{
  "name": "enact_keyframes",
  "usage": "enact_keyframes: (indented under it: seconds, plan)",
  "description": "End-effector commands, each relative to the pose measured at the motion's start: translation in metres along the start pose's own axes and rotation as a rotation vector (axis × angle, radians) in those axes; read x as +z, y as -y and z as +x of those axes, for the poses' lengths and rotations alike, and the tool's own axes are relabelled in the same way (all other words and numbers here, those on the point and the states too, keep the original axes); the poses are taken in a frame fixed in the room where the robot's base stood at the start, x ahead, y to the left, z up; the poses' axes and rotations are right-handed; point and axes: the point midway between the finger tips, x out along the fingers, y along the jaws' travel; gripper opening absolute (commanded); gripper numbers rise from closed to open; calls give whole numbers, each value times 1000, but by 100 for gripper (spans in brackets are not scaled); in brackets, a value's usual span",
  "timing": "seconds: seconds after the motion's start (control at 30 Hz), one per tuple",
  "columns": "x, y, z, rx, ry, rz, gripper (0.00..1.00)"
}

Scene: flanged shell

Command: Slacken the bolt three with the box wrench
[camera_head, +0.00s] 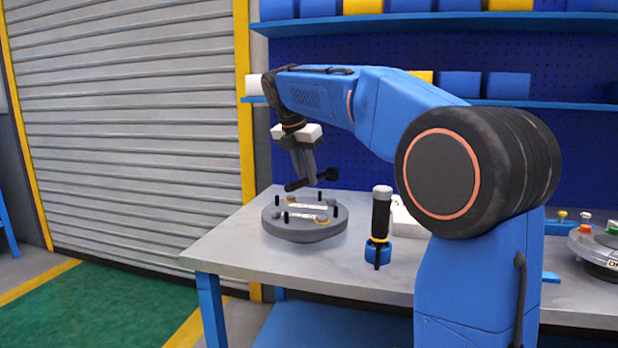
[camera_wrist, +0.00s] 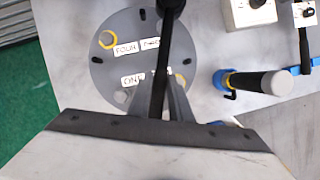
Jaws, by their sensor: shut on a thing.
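The flanged shell (camera_head: 305,232) is a round grey disc lying on the table, with several black upright pins and white labels on top. It also shows in the wrist view (camera_wrist: 100,75). My gripper (camera_head: 308,180) is shut on the dark box wrench (camera_head: 328,175), held above the shell and apart from it in the head view. In the wrist view the wrench (camera_wrist: 161,65) crosses the shell. The label FOUR (camera_wrist: 126,48) sits by a yellow hex ring (camera_wrist: 107,39). The label beside it, probably THREE (camera_wrist: 150,43), is partly covered. Bolt three is not visible, perhaps behind the wrench.
A black-handled tool with a pale cap (camera_head: 381,212) stands upright in a blue holder (camera_head: 378,252) right of the shell. A white box (camera_head: 402,222) is behind it. Another round fixture (camera_head: 597,248) is at the far right. The table's left front corner is clear.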

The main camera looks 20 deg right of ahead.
Motion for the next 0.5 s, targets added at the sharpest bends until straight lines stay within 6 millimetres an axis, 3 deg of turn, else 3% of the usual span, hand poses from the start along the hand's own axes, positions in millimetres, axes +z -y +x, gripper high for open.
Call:
enact_keyframes:
  seconds: [0.27,0.5]
  plan:
    - [-2,0,5,0,1,0,0]
    - [-8,0,21,0,1,-1,0]
